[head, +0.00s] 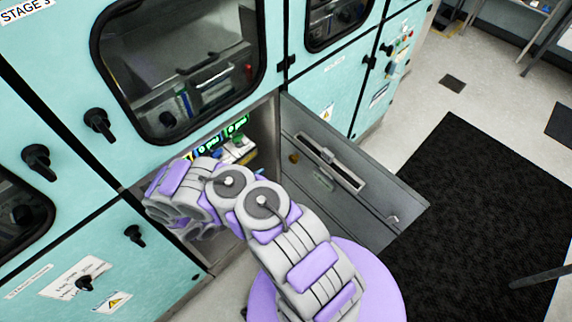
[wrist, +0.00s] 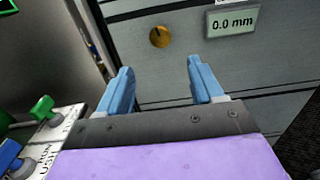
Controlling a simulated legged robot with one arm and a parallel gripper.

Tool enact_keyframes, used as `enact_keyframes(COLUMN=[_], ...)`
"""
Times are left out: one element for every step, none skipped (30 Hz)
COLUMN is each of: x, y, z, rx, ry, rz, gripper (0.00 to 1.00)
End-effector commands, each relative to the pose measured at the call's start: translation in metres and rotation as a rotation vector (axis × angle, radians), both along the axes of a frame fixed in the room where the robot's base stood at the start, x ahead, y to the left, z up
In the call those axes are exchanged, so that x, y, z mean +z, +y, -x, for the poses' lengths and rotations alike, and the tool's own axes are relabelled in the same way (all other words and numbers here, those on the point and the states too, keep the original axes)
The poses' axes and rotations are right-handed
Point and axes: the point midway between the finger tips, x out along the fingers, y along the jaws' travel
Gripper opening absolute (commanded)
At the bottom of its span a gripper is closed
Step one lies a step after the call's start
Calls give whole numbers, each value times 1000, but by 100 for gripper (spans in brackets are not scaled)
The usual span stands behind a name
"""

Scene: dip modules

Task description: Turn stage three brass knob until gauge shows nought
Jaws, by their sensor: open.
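The round brass knob (wrist: 159,37) sits on the grey inner face of an open door in the wrist view, and shows small in the head view (head: 294,158). The gauge (wrist: 232,22) to its right reads 0.0 mm; it also shows in the head view (head: 323,181). My gripper (wrist: 158,66) has its blue fingers spread apart with nothing between them. The knob appears beyond the fingertips, in line with the gap and apart from them. In the head view my arm reaches into the open compartment and hides the gripper.
The open door (head: 382,215) stands swung out to the right of the compartment. Inside are lit green displays (head: 237,126) and a panel with a green knob (wrist: 42,108) and a blue knob (wrist: 9,154). A "STAGE 3" label (head: 25,10) is at upper left. A black mat (head: 470,200) lies on the floor.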

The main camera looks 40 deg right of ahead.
Motion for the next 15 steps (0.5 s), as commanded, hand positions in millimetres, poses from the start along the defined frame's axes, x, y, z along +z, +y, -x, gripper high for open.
enact_keyframes(x=[0,0,0,0,0,0,0,0,1,1,1,1,1,1,2], y=[-13,-19,-28,-34,-40,-47,-53,-58,-64,-69,-73,-79,-83,-87,-91], z=[1,1,1,1,0,0,-1,-1,-1,-1,-2,-1,-2,-2,-2], rx=[-5,-6,-5,-6,-4,-5,-4,-5,-4,-5,-4,-5,-5,-3,-4], ry=[2,2,2,1,1,0,-1,-3,-3,-3,-3,-2,-3,-2,-2], rz=[2,2,1,1,1,1,1,2,2,3,3,3,3,3,4], gripper=[66,66,66,66,66,66,66,66,66,66,66,66,66,66,66])
